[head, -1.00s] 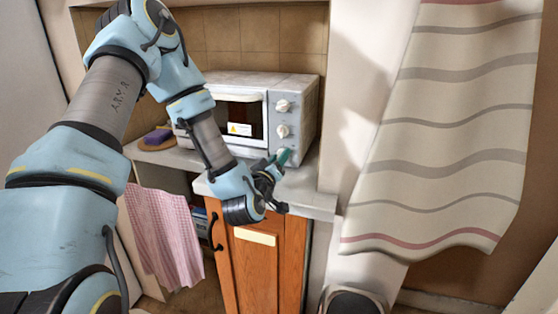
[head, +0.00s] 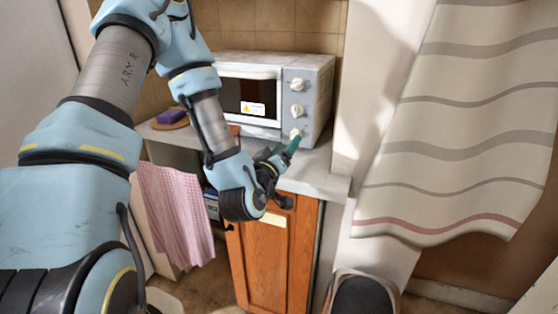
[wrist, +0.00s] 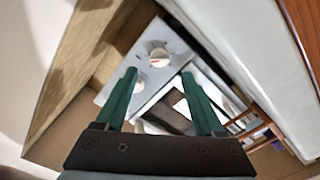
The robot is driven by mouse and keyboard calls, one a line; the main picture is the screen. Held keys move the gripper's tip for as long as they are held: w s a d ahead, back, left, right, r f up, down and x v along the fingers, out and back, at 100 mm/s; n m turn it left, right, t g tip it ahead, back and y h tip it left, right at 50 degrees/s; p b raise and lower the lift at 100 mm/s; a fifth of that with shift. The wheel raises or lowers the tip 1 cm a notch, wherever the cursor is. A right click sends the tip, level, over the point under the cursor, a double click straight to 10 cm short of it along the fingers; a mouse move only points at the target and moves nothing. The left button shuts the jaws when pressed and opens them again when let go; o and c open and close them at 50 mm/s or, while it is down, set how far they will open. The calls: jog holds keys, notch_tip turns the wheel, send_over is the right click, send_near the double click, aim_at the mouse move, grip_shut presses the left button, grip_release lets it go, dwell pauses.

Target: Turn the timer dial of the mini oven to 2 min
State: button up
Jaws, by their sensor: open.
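The mini oven (head: 248,72) is white and grey and stands on the counter at the back. Its control panel on the right carries a column of three white dials: top (head: 298,84), middle (head: 297,111) and bottom (head: 296,134). I cannot read the markings or tell which is the timer. My gripper (head: 291,147) has green fingers and is just below the bottom dial, partly overlapping it. Contact is not visible.
The grey counter (head: 315,178) runs in front of the oven above a wooden cabinet door (head: 262,265). A purple sponge (head: 171,115) lies left of the oven and a pink checked cloth (head: 175,215) hangs below. A striped curtain (head: 455,130) hangs at the right.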

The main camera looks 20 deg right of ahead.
jog(key=s+p, duration=0.1)
jog(key=p, duration=0.1)
jog(key=a+p, duration=0.1)
jog(key=shift+s+a+r+p, duration=0.25)
jog(key=shift+s+r+p, duration=0.05)
jog(key=shift+s+p, duration=0.1)
jog(key=p+v, duration=0.2)
jog(key=shift+w+f+p, duration=0.1)
jog(key=shift+p, duration=0.2)
jog(key=shift+s+a+f+p, duration=0.15)
jog(key=shift+s+a+p, duration=0.2)
jog(key=shift+p, duration=0.1)
